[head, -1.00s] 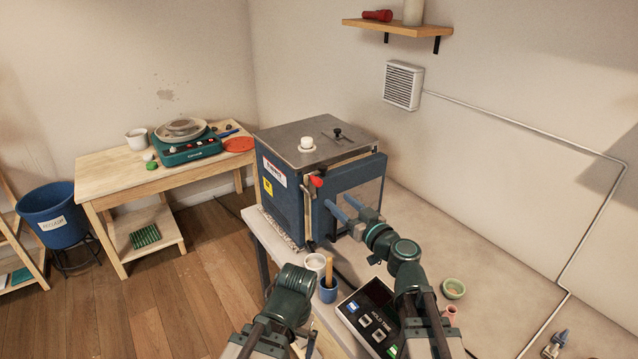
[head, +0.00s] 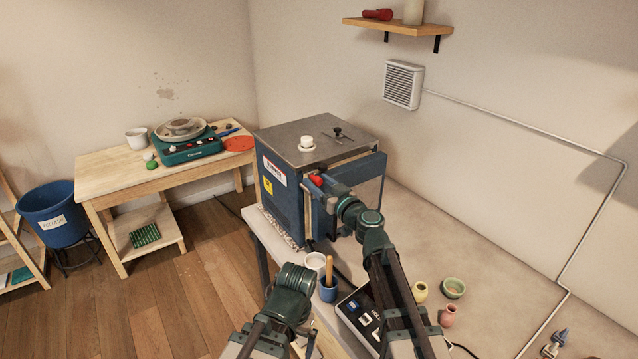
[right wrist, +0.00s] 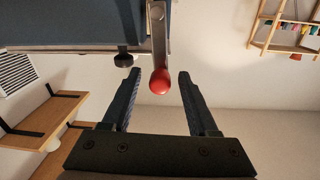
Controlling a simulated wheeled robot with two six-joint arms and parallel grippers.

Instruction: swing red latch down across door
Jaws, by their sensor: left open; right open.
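The blue kiln (head: 283,200) stands on the table, its door (head: 368,165) facing right and looking shut. The red latch knob (head: 316,180) is at the top of the door's front edge. In the right wrist view, the red knob (right wrist: 160,81) sits on the end of a metal latch bar (right wrist: 158,42). My right gripper (right wrist: 158,80) is open with one finger on each side of the knob, with gaps to both. In the head view this gripper (head: 318,184) partly hides the latch. My left gripper (head: 310,338) is low near the table's front edge, open, its fingers hard to see.
Small pots, yellow (head: 420,291), green (head: 453,288) and pink (head: 448,315), stand right of my right arm. Table behind them is clear.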

